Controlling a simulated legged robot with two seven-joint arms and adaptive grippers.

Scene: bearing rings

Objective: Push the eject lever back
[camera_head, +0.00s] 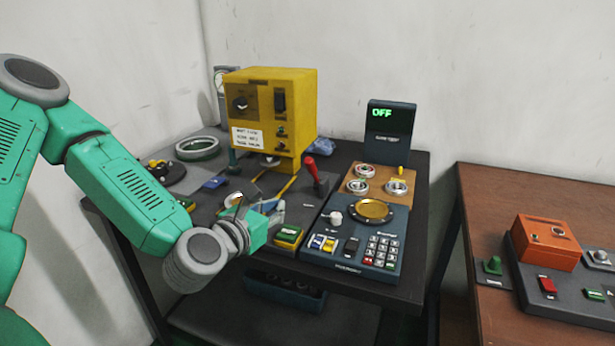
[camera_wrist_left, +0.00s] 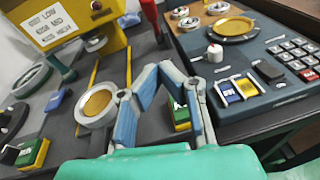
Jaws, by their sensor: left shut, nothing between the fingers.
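A lever with a red handle (camera_head: 310,165) stands on the dark bench plate, right of the yellow machine (camera_head: 300,100). Its lower part also shows at the top of the left wrist view (camera_wrist_left: 149,12). A dark green lever (camera_head: 233,160) stands on the machine's left; it also shows in the left wrist view (camera_wrist_left: 58,66). I cannot read which one is labelled eject. My left gripper (camera_head: 276,208) is shut and empty, in front of the red lever and apart from it. Its fingers (camera_wrist_left: 158,72) meet beside a pale ring with a gold centre (camera_wrist_left: 97,103).
A control panel (camera_head: 343,252) with keypad and gold dish (camera_head: 373,210) lies on the right. Rings sit on a wooden board (camera_head: 378,180) behind it. A display (camera_head: 390,125) reads OFF. Green-yellow buttons (camera_head: 288,236) stand near the front edge. A brown table (camera_head: 480,240) is at far right.

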